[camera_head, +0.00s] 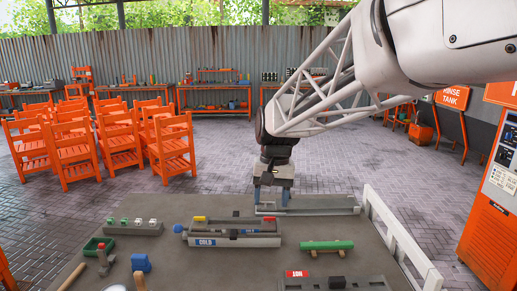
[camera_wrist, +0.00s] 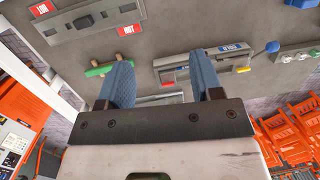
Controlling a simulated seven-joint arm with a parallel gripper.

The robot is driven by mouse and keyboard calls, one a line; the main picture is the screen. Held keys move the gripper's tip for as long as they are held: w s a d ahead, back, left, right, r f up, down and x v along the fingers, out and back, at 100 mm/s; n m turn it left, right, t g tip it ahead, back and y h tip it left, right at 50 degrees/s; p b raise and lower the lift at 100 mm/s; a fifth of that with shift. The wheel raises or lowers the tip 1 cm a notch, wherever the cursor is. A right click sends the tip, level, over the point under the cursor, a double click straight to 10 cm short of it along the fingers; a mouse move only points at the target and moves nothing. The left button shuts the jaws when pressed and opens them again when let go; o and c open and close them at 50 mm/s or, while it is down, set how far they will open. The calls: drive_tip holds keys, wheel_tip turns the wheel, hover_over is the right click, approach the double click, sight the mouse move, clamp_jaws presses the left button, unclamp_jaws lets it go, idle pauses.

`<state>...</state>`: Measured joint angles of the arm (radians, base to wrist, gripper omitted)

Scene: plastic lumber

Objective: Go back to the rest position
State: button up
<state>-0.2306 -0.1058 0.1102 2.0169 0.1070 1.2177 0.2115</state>
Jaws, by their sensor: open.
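My gripper (camera_head: 273,193) is at the far side of the grey table (camera_head: 190,270), pointing down above a flat grey tray (camera_head: 318,207). In the wrist view my gripper (camera_wrist: 164,85) shows two blue fingers spread apart with nothing between them. Its fingertips look close to the tray in the head view; I cannot tell whether they touch it. My arm reaches in from the upper right of the head view.
A grey fixture marked COLD (camera_head: 235,241), a green bar (camera_head: 327,246) and a fixture marked HOT (camera_head: 297,274) stand nearer. A white rail (camera_head: 400,240) edges the table's right side.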

drive_tip(key=s+d+f+t, duration=0.1)
drive_tip(key=s+d, duration=0.4)
drive_tip(key=s, duration=0.4)
drive_tip(key=s+d+f+t, duration=0.1)
drive_tip(key=s+d+f, duration=0.1)
drive_tip(key=s+d, duration=0.3)
drive_tip(key=s+d+f+t+h, duration=0.1)
drive_tip(key=s+d, duration=0.4)
drive_tip(key=s, duration=0.7)
drive_tip(key=shift+s+d+f+t, duration=0.2)
drive_tip(key=shift+s+f+t, duration=0.25)
drive_tip(key=shift+f, duration=0.3)
drive_tip(key=shift+w, duration=0.15)
idle(0.9)
